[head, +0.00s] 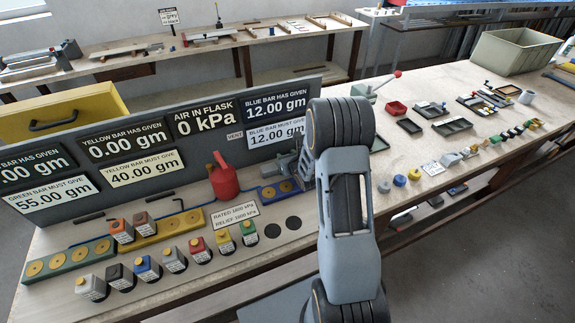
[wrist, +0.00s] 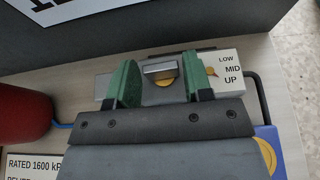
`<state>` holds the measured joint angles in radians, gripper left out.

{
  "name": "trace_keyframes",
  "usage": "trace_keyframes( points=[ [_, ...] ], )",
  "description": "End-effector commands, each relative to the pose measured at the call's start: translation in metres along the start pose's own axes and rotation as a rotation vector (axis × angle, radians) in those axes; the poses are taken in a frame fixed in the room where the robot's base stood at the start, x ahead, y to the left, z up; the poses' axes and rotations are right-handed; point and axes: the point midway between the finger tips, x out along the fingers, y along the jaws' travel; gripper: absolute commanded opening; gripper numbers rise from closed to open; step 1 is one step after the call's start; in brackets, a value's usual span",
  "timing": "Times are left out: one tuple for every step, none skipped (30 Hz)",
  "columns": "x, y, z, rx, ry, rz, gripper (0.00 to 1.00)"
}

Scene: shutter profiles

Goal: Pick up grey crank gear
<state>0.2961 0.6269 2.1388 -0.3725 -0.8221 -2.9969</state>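I cannot pick out a grey crank gear with certainty. In the head view, my gripper (head: 300,172) is low beside the grey sign board, near the blue bar (head: 268,193). My own arm partly hides that spot.
A red flask (head: 223,180) stands just left of my gripper. The sign board (head: 150,135) rises behind it. Several coloured-cap bottles (head: 172,258) stand at the bench's front. Small trays (head: 452,127) and parts lie right of my arm, with a large bin (head: 515,52) at the back right.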

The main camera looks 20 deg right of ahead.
Motion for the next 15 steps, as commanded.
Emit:
trace_keyframes(
  points=[
    [-0.0001,0.0,0.0,0.0,0.0,0.0,0.41],
    [-0.0001,0.0,0.0,0.0,0.0,0.0,0.38],
    [-0.0001,0.0,0.0001,0.0,0.0,0.0,0.35],
    [-0.0001,0.0,0.0001,0.0,0.0,0.0,0.32],
    [-0.0002,0.0,0.0001,0.0,0.0,0.0,0.29],
    [-0.0002,-0.0001,0.0001,0.0,0.0,0.0,0.25],
    [-0.0002,-0.0001,0.0001,0.0,0.0,0.0,0.22],
    [-0.0002,-0.0001,0.0001,0.0,0.0,0.0,0.19],
    [-0.0002,-0.0001,0.0001,0.0,0.0,0.0,0.15],
    [-0.0002,-0.0001,0.0001,0.0,0.0,0.0,0.13],
    [-0.0002,-0.0001,0.0001,0.0,0.0,0.0,0.1],
    [-0.0002,-0.0001,0.0001,0.0,0.0,0.0,0.06],
    [-0.0002,-0.0001,0.0001,0.0,0.0,0.0,0.03],
    [-0.0002,-0.0001,0.0001,0.0,0.0,0.0,0.0],
    [-0.0002,-0.0001,0.0001,0.0,0.0,0.0,0.0]
  ],
)
